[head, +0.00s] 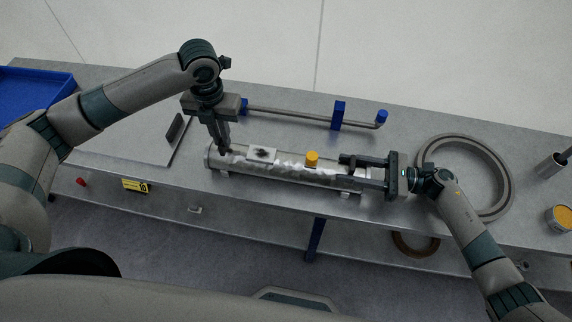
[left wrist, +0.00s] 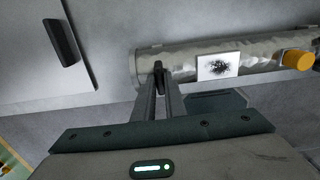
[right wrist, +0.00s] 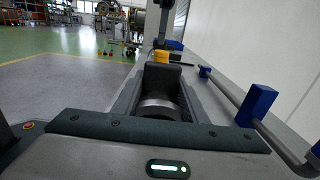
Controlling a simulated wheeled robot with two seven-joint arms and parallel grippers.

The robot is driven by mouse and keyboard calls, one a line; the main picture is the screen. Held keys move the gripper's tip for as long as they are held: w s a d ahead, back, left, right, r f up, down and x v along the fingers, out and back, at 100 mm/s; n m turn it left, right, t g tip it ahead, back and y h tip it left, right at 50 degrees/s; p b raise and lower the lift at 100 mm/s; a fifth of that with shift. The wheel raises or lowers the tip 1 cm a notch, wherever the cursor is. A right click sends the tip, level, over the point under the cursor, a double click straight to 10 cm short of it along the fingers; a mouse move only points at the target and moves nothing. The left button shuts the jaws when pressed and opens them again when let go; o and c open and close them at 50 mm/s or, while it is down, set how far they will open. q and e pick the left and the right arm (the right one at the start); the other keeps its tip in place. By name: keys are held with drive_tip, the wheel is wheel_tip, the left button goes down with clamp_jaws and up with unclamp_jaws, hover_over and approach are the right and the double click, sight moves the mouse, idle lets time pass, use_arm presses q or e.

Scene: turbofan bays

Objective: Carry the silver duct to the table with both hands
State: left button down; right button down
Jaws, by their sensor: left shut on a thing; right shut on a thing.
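The silver duct (head: 285,172) is a long crinkled metal tube with a white label and an orange cap (head: 311,158). It lies level along the front part of the grey table (head: 390,135); whether it touches the top I cannot tell. My left gripper (head: 225,150) points down and is shut on the duct near its left end; the left wrist view shows its fingers (left wrist: 158,75) at the tube beside the label. My right gripper (head: 350,168) comes from the right and is shut on the duct's right end. In the right wrist view the duct's round end (right wrist: 160,105) sits between the fingers.
Behind the duct a thin pipe (head: 290,115) rests in blue holders (head: 338,115). A large grey ring (head: 440,150) lies to the right, with an orange-topped can (head: 560,217) beyond it. A blue tray (head: 35,92) and a flat grey panel (head: 125,135) are at the left.

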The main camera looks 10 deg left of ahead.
sight(354, 162)
use_arm(q)
drive_tip(key=shift+r, duration=0.2)
use_arm(e)
drive_tip(key=shift+s+f, duration=0.1)
drive_tip(key=shift+f, duration=0.2)
